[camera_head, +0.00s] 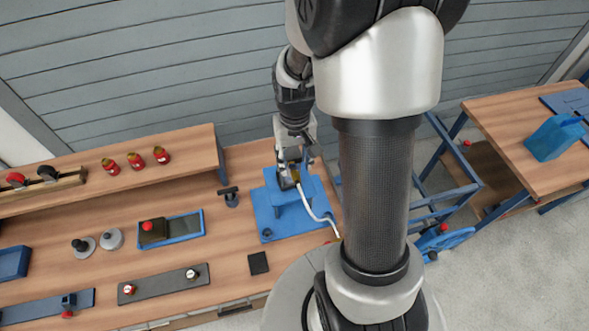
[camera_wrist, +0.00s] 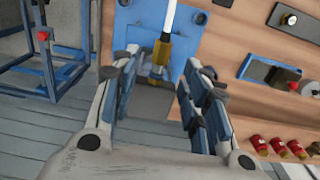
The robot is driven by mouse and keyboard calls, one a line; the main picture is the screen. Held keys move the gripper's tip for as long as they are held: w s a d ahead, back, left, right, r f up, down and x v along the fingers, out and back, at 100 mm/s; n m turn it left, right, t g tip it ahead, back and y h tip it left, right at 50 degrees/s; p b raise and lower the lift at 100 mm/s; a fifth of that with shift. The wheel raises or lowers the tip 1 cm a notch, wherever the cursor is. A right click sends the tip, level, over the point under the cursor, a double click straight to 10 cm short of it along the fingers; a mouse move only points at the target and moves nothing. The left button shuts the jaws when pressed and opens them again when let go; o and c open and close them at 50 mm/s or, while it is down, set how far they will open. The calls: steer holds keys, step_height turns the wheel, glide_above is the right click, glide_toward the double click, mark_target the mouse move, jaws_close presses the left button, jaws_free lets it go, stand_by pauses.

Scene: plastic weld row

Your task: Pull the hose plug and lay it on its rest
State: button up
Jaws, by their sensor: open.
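The hose plug (camera_wrist: 163,50) is brass-coloured with a white hose (camera_wrist: 169,18) leading from it. In the head view the white hose (camera_head: 314,211) curves down from the blue fixture (camera_head: 265,217) to the right, and the plug is largely hidden by my gripper (camera_head: 290,174). My gripper (camera_wrist: 162,72) is open, with the plug showing between its fingertips in the wrist view. I see gaps on both sides, but cannot tell the depth between them. A small dark T-shaped stand (camera_head: 230,196) is left of the fixture; I cannot tell whether it is the rest.
The wooden bench (camera_head: 215,245) also carries a blue tray with a dark block (camera_head: 153,231), a dark strip with knobs (camera_head: 165,285) and a small black pad (camera_head: 258,263). Red pieces (camera_head: 134,160) stand on the raised shelf. A blue frame (camera_head: 445,190) stands right of the bench.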

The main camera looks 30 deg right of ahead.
mark_target(295, 173)
steer(key=shift+f, duration=2.25)
jaws_close()
steer(key=shift+s, duration=0.15)
steer(key=shift+s+a+b, duration=0.15)
steer(key=shift+s+a, duration=0.05)
steer(key=shift+s, duration=0.5)
steer(key=shift+s+a+b, duration=0.15)
steer(key=shift+s+a, duration=0.1)
steer(key=shift+s, duration=0.45)
steer(key=shift+s+a+b, duration=0.15)
steer(key=shift+s+a, duration=0.05)
steer(key=shift+s, duration=0.5)
steer(key=shift+s, duration=0.15)
